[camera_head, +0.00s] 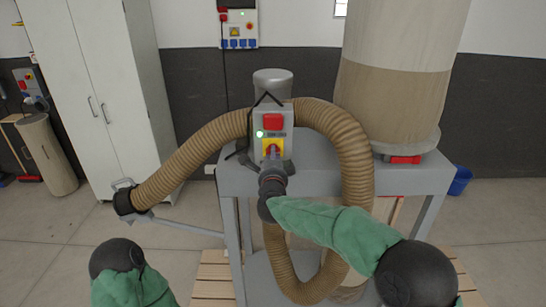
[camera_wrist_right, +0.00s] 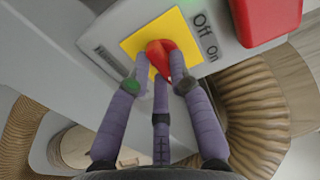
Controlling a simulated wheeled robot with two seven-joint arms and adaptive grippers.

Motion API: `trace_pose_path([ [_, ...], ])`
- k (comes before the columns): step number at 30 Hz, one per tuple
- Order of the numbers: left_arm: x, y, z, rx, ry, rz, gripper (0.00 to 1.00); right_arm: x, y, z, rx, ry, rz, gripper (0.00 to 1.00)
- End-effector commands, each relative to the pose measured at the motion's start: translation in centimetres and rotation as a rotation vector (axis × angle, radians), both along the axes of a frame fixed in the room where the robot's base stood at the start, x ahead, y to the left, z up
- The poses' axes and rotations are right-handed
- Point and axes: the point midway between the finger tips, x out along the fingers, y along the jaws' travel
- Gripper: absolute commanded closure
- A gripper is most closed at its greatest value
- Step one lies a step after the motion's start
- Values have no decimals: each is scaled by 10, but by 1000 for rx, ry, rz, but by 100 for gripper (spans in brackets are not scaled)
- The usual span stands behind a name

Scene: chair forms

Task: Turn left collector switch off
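The left collector switch is a red rotary knob (camera_wrist_right: 158,52) on a yellow plate (camera_wrist_right: 135,42), with "Off" and "On" printed beside it. In the head view the yellow plate (camera_head: 272,145) sits low on a grey control box (camera_head: 286,130), under a red cover. A green light (camera_head: 259,134) glows on the box. My right gripper (camera_head: 272,172) is at the switch. In the right wrist view its purple fingers (camera_wrist_right: 157,72) close in around the knob and appear to touch it. They partly hide the knob. My left arm shows at lower left, but its gripper is not visible.
A ribbed brown hose (camera_head: 350,150) loops around the control box on the grey collector frame (camera_head: 415,180). A large collector bag (camera_head: 395,90) stands at right. A white cabinet (camera_head: 95,90) and a wall panel (camera_head: 238,28) are behind. Floor is clear at left.

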Motion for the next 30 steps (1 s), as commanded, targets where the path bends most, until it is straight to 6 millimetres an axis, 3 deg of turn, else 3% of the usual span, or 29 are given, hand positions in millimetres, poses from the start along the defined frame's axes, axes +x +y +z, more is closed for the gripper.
trace_pose_path([
  [14,0,0,4,0,0,0,60,0,0,-1,-100,2,0,100],
  [30,0,0,25,0,0,0,60,0,-2,1,-576,3,2,100],
])
